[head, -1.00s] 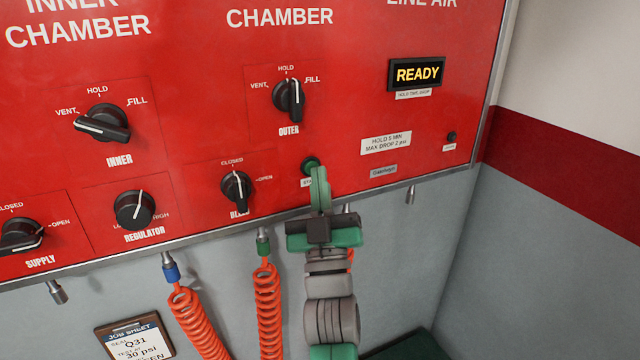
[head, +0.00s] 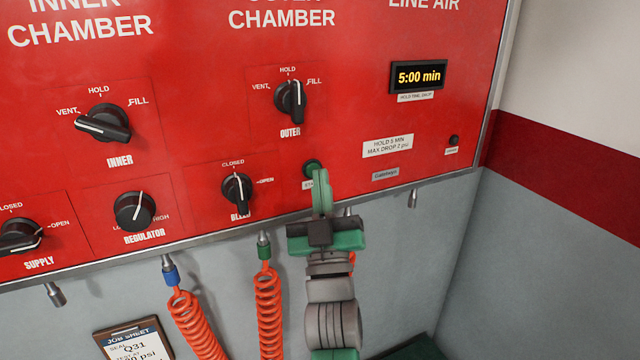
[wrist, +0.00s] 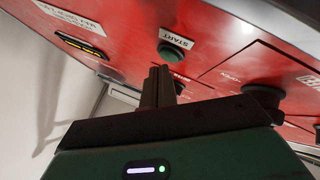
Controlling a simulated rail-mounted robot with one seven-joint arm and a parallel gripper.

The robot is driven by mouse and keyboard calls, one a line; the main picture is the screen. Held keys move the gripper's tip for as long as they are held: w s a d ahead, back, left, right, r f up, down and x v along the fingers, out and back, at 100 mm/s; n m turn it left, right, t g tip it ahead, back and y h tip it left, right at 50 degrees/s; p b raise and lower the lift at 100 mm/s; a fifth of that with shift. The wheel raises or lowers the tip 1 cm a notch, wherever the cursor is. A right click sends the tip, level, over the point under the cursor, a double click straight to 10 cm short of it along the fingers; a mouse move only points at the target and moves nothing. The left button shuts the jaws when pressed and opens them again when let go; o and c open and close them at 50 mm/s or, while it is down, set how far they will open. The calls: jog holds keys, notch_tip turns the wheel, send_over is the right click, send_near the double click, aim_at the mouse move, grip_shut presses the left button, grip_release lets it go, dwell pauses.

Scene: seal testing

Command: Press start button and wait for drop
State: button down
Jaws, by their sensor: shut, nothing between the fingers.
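The green start button (head: 312,168) sits low on the red panel, right of the bleed knob. In the wrist view the green button (wrist: 172,54) shows beside its START label. My gripper (head: 320,178) is shut and empty, its fingertips just below the button in the head view. In the wrist view the fingers (wrist: 158,76) point at the panel close under the button, and I cannot tell whether they touch it. The display (head: 418,76) at the upper right reads "5:00 min". A label (head: 388,146) below it says hold 5 min, max drop 2 psi.
The outer knob (head: 290,100) points near HOLD, and the bleed knob (head: 237,190) points near CLOSED. The inner (head: 103,124), regulator (head: 134,211) and supply (head: 20,236) knobs are to the left. Orange coiled hoses (head: 268,310) hang below the panel. A job sheet (head: 135,340) is at the lower left.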

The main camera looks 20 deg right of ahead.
jog(key=s+p, duration=0.3)
jog(key=s, duration=0.3)
dwell(0.3)
jog(key=shift+r, duration=0.1)
dwell(0.5)
jog(key=s+a+r+m+y+p, duration=0.2)
jog(key=s+a+r+p, duration=0.35)
jog(key=a+r, duration=0.9)
jog(key=s+a+r+n+y, duration=0.1)
jog(key=s+a+r+y, duration=0.2)
jog(key=s, duration=0.3)
jog(key=s+a+r+y, duration=0.3)
jog(key=s+a+y, duration=0.1)
jog(key=s+a, duration=0.1)
jog(key=shift+s+a+r+n, duration=0.3)
jog(key=shift+s+r+n, duration=0.05)
jog(key=shift+r+n, duration=0.05)
